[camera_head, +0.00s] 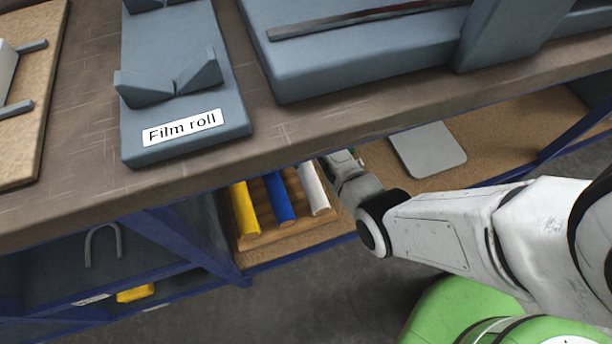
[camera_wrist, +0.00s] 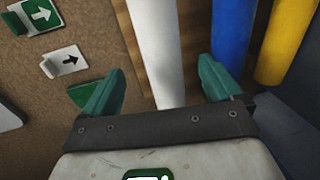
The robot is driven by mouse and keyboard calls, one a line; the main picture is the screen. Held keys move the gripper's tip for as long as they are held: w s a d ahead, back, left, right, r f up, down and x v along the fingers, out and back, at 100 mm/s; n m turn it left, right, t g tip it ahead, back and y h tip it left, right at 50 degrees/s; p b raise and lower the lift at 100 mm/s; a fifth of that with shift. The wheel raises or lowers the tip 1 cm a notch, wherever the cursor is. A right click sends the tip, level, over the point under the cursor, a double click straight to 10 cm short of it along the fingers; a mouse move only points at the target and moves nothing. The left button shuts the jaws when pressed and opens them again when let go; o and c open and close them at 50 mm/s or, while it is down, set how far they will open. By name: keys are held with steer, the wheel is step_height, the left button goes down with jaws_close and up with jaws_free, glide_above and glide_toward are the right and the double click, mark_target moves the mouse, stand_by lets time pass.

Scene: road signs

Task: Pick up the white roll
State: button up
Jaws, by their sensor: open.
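The white roll (camera_head: 314,190) lies on a wooden rack on the shelf under the workbench, at the right of the blue roll (camera_head: 279,196) and the yellow roll (camera_head: 245,210). In the wrist view the white roll (camera_wrist: 158,50) runs down between the two green fingers of my gripper (camera_wrist: 162,88). The fingers are apart, with a gap on each side of the roll. In the head view my arm reaches in under the bench top, and the fingers are mostly hidden. Whether the fingers are level with the roll is hard to tell.
The bench top (camera_head: 75,185) overhangs the shelf. A grey holder labelled "Film roll" (camera_head: 190,145) stands on it. A grey plate (camera_head: 428,150) lies on the shelf at the right. Sign pieces (camera_wrist: 64,62) lie at the left in the wrist view. Blue frame posts border the shelf.

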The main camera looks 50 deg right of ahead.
mark_target(309, 169)
steer(key=shift+w+a+f+b, duration=0.1)
steer(key=shift+a+f+b, duration=0.15)
steer(key=shift+f+b, duration=0.6)
steer(key=shift+w+a+f+b, duration=0.1)
steer(key=shift+a+f+b, duration=0.2)
steer(key=shift+f, duration=1.1)
steer(key=shift+a+f+b, duration=0.2)
steer(key=shift+f+b, duration=0.35)
steer(key=shift+f, duration=0.6)
steer(key=shift+r, duration=0.1)
steer(key=c, duration=1.6)
